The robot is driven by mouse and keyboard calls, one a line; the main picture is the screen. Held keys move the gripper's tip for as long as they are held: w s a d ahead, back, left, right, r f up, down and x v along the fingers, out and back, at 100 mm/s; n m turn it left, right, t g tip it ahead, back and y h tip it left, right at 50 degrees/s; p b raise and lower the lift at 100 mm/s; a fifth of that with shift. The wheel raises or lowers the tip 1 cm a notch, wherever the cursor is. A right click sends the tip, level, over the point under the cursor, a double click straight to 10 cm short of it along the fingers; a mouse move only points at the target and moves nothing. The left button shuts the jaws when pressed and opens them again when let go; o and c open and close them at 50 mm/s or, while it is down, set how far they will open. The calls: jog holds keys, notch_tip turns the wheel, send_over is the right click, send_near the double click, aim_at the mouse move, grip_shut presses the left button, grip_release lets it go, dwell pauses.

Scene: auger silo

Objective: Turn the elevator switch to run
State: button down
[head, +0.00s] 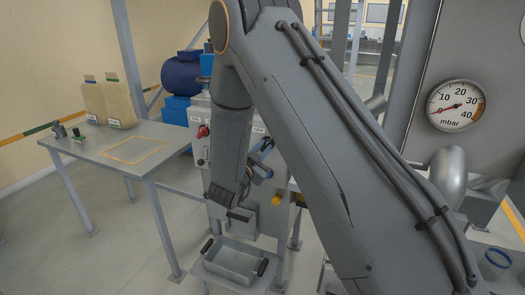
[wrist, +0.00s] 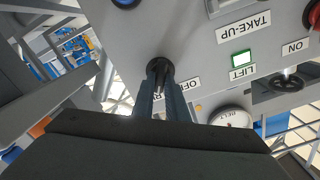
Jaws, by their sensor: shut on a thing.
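The elevator switch is a black knob (wrist: 158,67) on a grey control panel (wrist: 195,45) in the wrist view. My gripper (wrist: 160,82) is shut on this knob, with a finger on either side. A label reading OFF (wrist: 190,85) is just right of the fingers. Another label below, partly hidden by the fingers, shows only its first letter or so. The fingers cover much of the knob, so I cannot tell which way it points.
In the head view a table (head: 125,145) with paper sacks (head: 120,103) stands left. A metal tray (head: 233,262) is below my arm.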

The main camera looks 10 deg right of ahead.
dwell(0.4)
jog(key=c, duration=1.8)
grip_release()
jog(key=shift+o, duration=0.2)
jog(key=b+v, duration=0.2)
jog(key=v, duration=0.6)
jog(key=shift+w, duration=0.15)
